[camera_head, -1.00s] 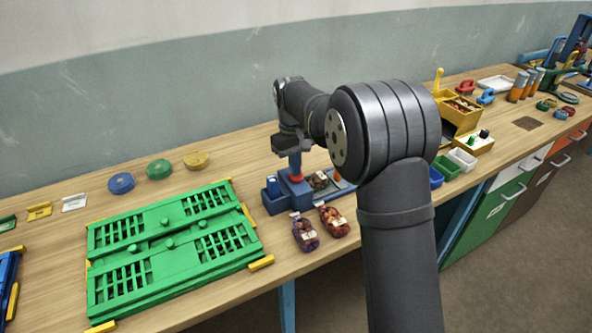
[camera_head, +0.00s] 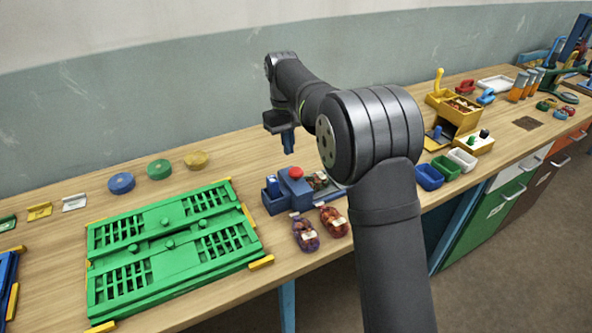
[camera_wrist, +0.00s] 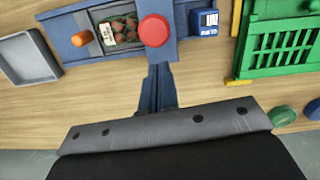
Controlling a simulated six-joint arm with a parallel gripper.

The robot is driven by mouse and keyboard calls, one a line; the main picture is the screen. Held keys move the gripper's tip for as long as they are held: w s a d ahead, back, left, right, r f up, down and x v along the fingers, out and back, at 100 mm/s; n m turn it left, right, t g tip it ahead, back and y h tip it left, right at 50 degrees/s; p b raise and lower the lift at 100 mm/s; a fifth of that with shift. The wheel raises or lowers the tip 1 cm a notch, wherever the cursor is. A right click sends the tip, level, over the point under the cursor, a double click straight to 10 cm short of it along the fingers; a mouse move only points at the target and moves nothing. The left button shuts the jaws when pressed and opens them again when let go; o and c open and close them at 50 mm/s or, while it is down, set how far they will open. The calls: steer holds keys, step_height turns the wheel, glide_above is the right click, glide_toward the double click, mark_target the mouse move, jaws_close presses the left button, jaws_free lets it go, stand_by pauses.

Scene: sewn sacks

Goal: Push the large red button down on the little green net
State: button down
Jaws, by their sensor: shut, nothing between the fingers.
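The large red button (camera_head: 296,172) sits on top of a blue sewing station (camera_head: 298,199). In the wrist view the button (camera_wrist: 155,30) is round and uncovered, just beyond my fingertips. Beside it, in the station's bay, lies a little greenish net (camera_wrist: 119,32) with reddish-brown contents and a pale tag; in the head view it is partly hidden. My gripper (camera_head: 289,150) is shut and empty, raised above and behind the button, not touching it. Its blue fingers (camera_wrist: 158,72) show together in the wrist view.
A purple net (camera_head: 305,236) and a red net (camera_head: 333,222) lie in front of the station. A large green slotted board (camera_head: 170,250) lies to the left. Blue, green and yellow discs (camera_head: 159,169) lie behind it. Bins (camera_head: 430,176) stand to the right.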

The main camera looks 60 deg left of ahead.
step_height(320, 180, up, 13)
steer(key=a, duration=0.1)
steer(key=shift+a+r, duration=0.15)
steer(key=shift+r, duration=0.05)
stand_by(1.0)
glide_above(294, 169)
steer(key=a, duration=0.1)
step_height(294, 169, down, 13)
steer(key=shift+r, duration=0.2)
steer(key=shift+w+d+r, duration=0.1)
steer(key=shift+d+r, duration=0.05)
steer(key=shift+d, duration=0.3)
